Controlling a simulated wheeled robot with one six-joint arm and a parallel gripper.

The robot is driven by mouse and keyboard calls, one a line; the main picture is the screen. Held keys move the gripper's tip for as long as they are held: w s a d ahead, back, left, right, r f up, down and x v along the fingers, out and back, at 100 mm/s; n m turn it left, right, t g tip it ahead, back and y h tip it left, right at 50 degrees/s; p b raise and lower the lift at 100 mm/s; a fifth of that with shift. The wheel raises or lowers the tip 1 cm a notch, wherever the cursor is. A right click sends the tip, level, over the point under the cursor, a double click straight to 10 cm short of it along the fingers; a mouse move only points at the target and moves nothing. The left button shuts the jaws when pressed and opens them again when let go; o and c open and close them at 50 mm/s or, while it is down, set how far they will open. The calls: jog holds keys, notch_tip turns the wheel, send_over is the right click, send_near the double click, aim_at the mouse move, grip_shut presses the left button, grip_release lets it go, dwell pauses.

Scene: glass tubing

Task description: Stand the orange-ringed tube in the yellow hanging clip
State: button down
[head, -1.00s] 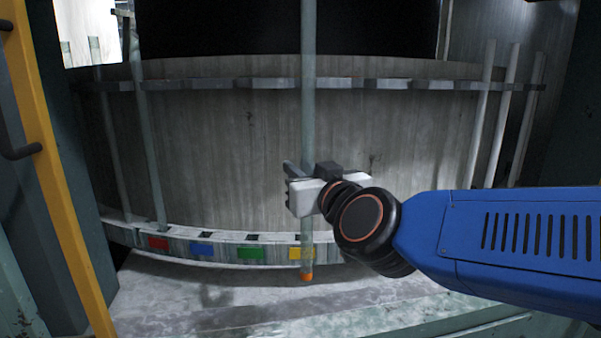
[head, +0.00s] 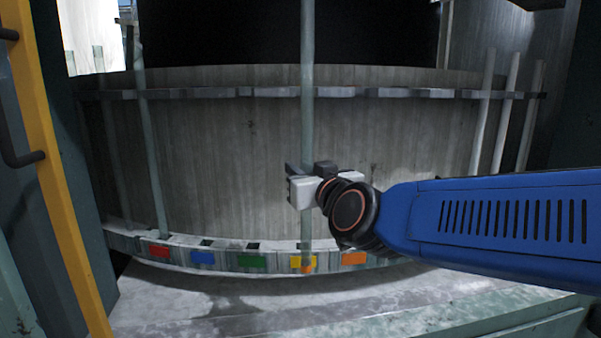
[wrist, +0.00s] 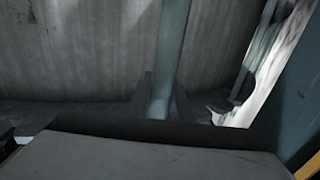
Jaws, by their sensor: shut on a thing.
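The orange-ringed tube (head: 307,130) is a long, pale grey-green glass tube, close to upright, in the head view. My gripper (head: 307,173) is shut on its lower half. Its orange ring (head: 308,268) is at the bottom end, in front of the yellow patch (head: 297,262) on the lower rail. The yellow patch marks the yellow clip position; the clip's opening is hidden behind the tube and I cannot make it out. The tube also crosses the upper rail. In the wrist view the tube (wrist: 170,45) runs between the two dark fingers.
The lower rail (head: 275,263) carries red (head: 160,251), blue (head: 202,257), green (head: 251,262) and orange (head: 354,258) patches. A notched upper rail (head: 220,92) runs across the wall. Other tubes stand at left (head: 154,160) and right (head: 483,110). A yellow post (head: 50,180) stands far left.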

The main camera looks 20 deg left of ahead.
jog(key=shift+w+a, duration=2.6)
jog(key=shift+w, duration=3.45)
notch_tip(320, 180, down, 7)
jog(key=shift+s+r, duration=0.1)
jog(key=c, duration=1.5)
grip_release()
